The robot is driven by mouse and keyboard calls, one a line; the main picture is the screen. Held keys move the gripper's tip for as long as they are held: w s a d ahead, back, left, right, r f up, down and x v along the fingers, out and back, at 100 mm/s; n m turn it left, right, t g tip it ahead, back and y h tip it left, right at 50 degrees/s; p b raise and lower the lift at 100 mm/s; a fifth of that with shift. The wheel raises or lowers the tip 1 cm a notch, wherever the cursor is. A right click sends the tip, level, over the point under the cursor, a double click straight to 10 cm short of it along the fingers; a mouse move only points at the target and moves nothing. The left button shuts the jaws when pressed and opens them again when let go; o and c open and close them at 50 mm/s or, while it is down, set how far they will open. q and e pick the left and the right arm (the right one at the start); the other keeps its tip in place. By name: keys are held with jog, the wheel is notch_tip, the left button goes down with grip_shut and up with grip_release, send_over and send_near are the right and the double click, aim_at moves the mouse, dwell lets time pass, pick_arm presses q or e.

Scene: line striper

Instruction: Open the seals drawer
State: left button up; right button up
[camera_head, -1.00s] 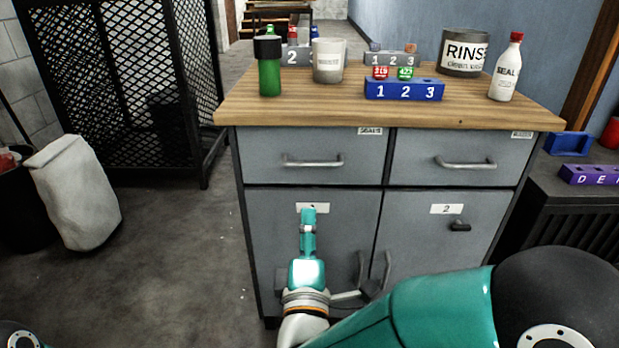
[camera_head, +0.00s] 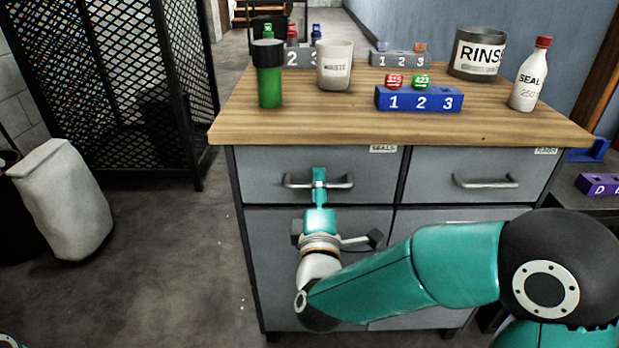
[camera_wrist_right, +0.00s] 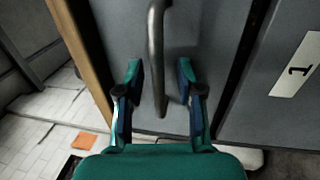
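The seals drawer (camera_head: 270,175) is the upper left drawer of the grey cabinet, with a small "SEALS" label (camera_head: 383,148) at its top right. It sits flush in the cabinet. Its metal bar handle (camera_head: 335,183) runs across the front; the handle also shows in the right wrist view (camera_wrist_right: 156,50). My right gripper (camera_head: 319,180) is in front of this handle. In the right wrist view the gripper's two fingers (camera_wrist_right: 160,85) are apart, one on each side of the bar's end, with gaps visible. My left gripper is not in view.
The wooden top (camera_head: 330,125) carries a green bottle (camera_head: 269,85), a white waste cup (camera_head: 334,70), a blue numbered rack (camera_head: 418,100), a rinse tin (camera_head: 476,55) and a seal bottle (camera_head: 529,80). The flags drawer (camera_head: 440,165) is to the right. A mesh cage (camera_head: 110,80) stands left.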

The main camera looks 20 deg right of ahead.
jog(key=shift+w, duration=0.2)
jog(key=shift+c, duration=0.4)
grip_shut()
